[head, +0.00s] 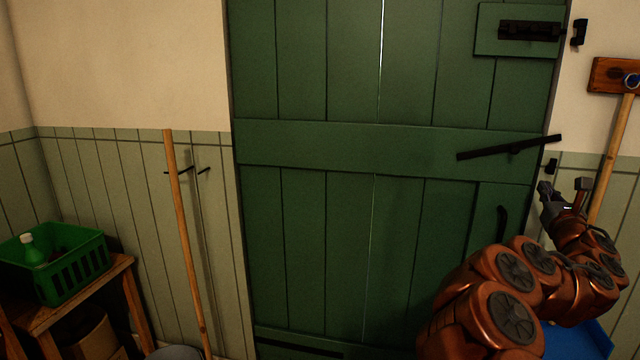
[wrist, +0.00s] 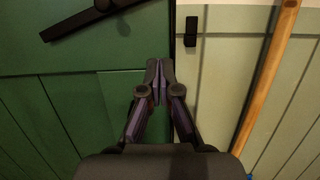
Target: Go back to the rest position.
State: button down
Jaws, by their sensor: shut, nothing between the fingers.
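My gripper (head: 562,195) is at the lower right in the head view, in front of the right edge of the green door (head: 310,230). In the wrist view my gripper (wrist: 160,72) is shut with its fingertips together and nothing between them. The door looks closed. Its black latch bar (head: 508,148) lies tilted, right end higher, above and left of my gripper; the bar also shows at the top left of the wrist view (wrist: 95,17). A black catch (head: 551,166) is on the wall beside the door. My arm reaches in from the lower right.
A black bolt (head: 530,30) sits at the door's top right. A wooden handle (head: 612,150) hangs from a rack (head: 610,75) close right of my gripper. A blue object (head: 575,342) is below my arm. At left are a leaning pole (head: 180,230) and a green crate (head: 75,280) on a bench.

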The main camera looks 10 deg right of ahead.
aim_at(526, 163)
jog(key=shift+a+x, duration=0.1)
jog(key=shift+x, duration=1.65)
jog(key=shift+a+x, duration=0.15)
jog(key=shift+x, duration=1.6)
jog(key=shift+w+d+r+p, duration=0.1)
jog(key=shift+w+d+p, duration=0.25)
jog(key=shift+w, duration=0.25)
jog(key=shift+w+r+p, duration=0.1)
jog(key=shift+r+p, duration=0.2)
jog(key=shift+r, duration=0.15)
jog(key=shift+w+a+r+p, duration=0.1)
jog(key=shift+a+p, duration=0.15)
jog(key=shift+p, duration=0.25)
jog(key=shift+w+p, duration=0.15)
jog(key=shift+p, duration=0.2)
jog(key=shift+f+p, duration=0.3)
jog(key=shift+p, duration=0.45)
